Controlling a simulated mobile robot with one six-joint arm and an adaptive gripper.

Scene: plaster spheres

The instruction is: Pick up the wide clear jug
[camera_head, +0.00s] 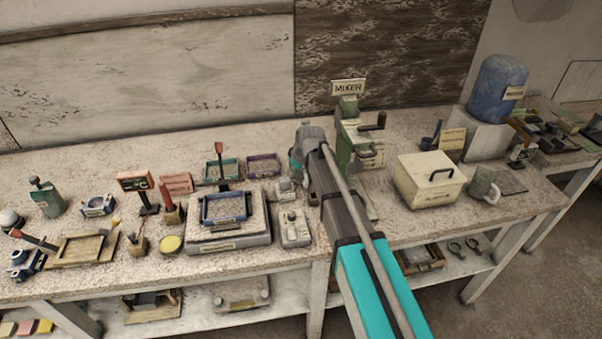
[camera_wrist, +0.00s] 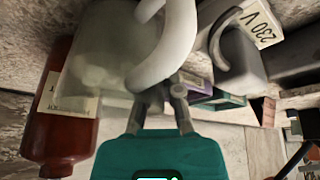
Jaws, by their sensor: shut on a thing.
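The wide clear jug (camera_wrist: 97,62) fills the upper left of the wrist view. My gripper (camera_wrist: 163,92) is shut on the lower part of this handle, with a finger on each side. The jug looks tilted in this turned view; I cannot tell whether it touches the bench. In the head view my own arm reaches to the back of the bench, and I cannot make out the jug or fingertips.
A red-brown bottle (camera_wrist: 62,125) stands close beside the jug. A grey device (camera_wrist: 240,62) with a "230 V" label is on the other side. In the head view, the green mixer (camera_head: 350,135) is right beside my arm, and a cream box (camera_head: 430,180) stands further right.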

